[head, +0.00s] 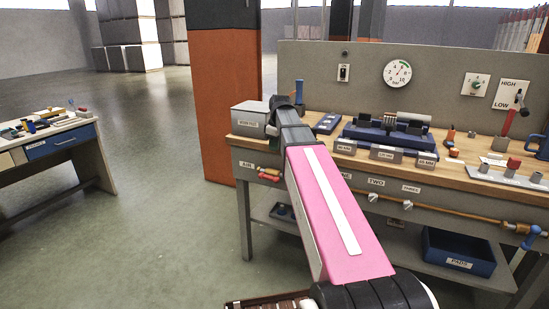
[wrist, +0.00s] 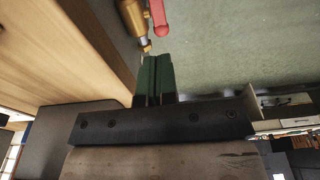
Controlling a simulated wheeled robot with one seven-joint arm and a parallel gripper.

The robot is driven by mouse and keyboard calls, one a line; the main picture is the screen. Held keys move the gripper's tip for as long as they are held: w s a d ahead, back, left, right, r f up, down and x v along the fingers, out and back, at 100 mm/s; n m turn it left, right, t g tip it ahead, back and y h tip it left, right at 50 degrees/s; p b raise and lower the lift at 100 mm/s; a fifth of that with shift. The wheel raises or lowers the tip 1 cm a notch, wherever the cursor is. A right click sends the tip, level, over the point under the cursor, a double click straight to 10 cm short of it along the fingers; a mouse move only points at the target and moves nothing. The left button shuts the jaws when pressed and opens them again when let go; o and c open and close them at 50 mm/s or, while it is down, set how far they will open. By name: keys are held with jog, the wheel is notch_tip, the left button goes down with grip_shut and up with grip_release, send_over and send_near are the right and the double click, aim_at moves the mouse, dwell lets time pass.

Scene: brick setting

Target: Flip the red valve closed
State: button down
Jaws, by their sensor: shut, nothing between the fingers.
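The red valve (head: 270,177) sits on the bench's front left, beside a small AIR label, with a brass body and a red handle. In the wrist view the red handle (wrist: 158,17) hangs at the top, just right of the brass body (wrist: 134,17). My gripper (wrist: 155,57) has its two green fingers together and empty. Its tips appear just below the valve's brass end in the picture; I cannot tell whether they touch. The red handle is apart from the fingers. In the head view my fingers are hidden, with the end of my arm near the bench's left end.
A grey box (head: 252,116) stands on the left end of the wooden bench (head: 452,172). A pipe along the bench front leads to a blue-handled valve (head: 530,231) at right. A red HIGH/LOW lever (head: 517,108) stands above. An orange pillar (head: 225,105) is behind.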

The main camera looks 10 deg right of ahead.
send_over(278, 179)
jog(key=w+a, duration=0.2)
jog(key=a, duration=0.1)
jog(key=f, duration=0.9)
jog(key=shift+s+d+f, duration=0.1)
jog(key=shift+s+d, duration=0.1)
jog(key=shift+s+d+f, duration=0.15)
jog(key=shift+d+f, duration=0.05)
jog(key=shift+f, duration=0.35)
jog(key=shift+s+d+f, duration=0.1)
jog(key=shift+d+f, duration=0.1)
jog(key=shift+f, duration=0.3)
jog(key=shift+s+d+f, duration=0.15)
jog(key=shift+d+f, duration=0.05)
jog(key=shift+f, duration=0.5)
jog(key=shift+s+d+f+t+y, duration=0.15)
jog(key=shift+t+y, duration=0.15)
jog(key=shift+y, duration=0.2)
jog(key=shift+s+d+f+t+y, duration=0.25)
jog(key=shift+d+f+t+y, duration=0.15)
jog(key=shift+t+y, duration=0.4)
jog(key=t+y, duration=0.1)
jog(key=f+t+y, duration=0.1)
jog(key=y, duration=0.1)
jog(key=shift+s+d+f+y, duration=0.1)
jog(key=shift+d+f+y, duration=0.05)
jog(key=shift+f+y, duration=0.15)
jog(key=shift+f, duration=0.9)
